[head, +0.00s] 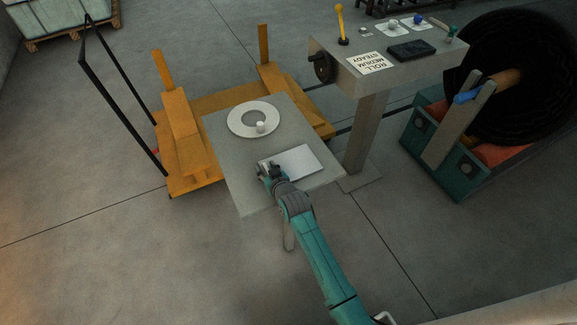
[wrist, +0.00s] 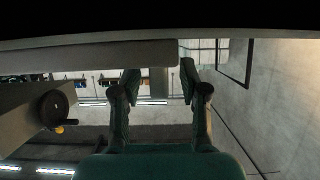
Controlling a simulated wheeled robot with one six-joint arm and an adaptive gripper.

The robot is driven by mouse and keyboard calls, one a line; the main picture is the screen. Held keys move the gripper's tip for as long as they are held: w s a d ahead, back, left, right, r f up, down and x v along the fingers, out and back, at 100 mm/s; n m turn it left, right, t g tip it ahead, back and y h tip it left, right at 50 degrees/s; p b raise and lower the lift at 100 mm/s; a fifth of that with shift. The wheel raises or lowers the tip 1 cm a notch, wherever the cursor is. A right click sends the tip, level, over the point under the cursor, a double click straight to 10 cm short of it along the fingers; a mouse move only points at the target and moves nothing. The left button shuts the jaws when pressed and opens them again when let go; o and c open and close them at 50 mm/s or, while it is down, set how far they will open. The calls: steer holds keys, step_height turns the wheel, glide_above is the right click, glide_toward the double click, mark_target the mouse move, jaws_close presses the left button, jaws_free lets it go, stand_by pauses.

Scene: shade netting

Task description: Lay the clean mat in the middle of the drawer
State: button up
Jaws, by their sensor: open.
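A flat pale rectangle (head: 300,163) lies on the grey tabletop (head: 240,170) in the head view; I cannot tell whether it is the mat or part of a drawer. My gripper (head: 268,171) is at its left end, low over the tabletop; the head view does not show whether they touch. In the wrist view my gripper (wrist: 158,80) is open, with its two fingers apart and nothing seen between them. I cannot make out an open drawer in either view.
A white ring (head: 236,121) with a small white knob (head: 261,127) lies on the far part of the tabletop. An orange frame (head: 182,122) stands behind. A console (head: 345,72) with levers stands right, beside a green machine (head: 428,142) with a black roll (head: 515,60).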

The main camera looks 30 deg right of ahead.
jaws_close()
steer(key=shift+r, duration=0.1)
